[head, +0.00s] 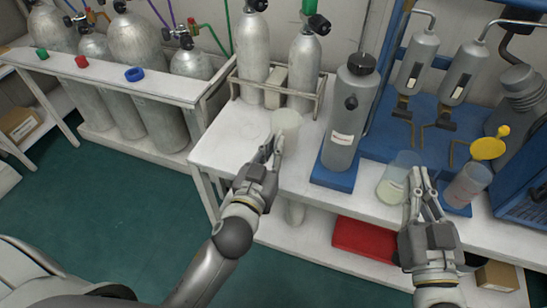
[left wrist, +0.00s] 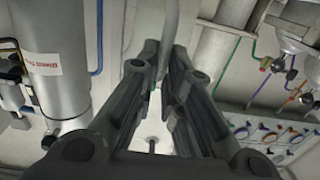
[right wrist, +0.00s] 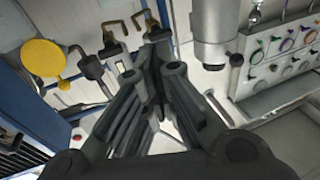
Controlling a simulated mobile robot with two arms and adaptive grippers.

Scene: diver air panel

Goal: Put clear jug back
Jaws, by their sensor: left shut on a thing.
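A pale, see-through jug (head: 286,121) is upright at the left part of the white bench, beyond my left gripper's tips. My left gripper (head: 274,148) is shut on its near side. In the left wrist view, the fingers of my left gripper (left wrist: 164,55) are close together, with a pale strip between them. A second clear vessel (head: 394,183) with pale liquid stands at the bench front, right of the grey bottle. My right gripper (head: 421,176) is just right of it; its fingers are close together, and whether they are fully shut is unclear.
A grey bottle (head: 346,125) stands on a blue base between my grippers. A reddish clear container (head: 467,185) and a yellow disc (head: 488,149) are at the right. Racked cylinders (head: 253,50) stand behind. The white bench top (head: 222,137) is clear left of the held jug.

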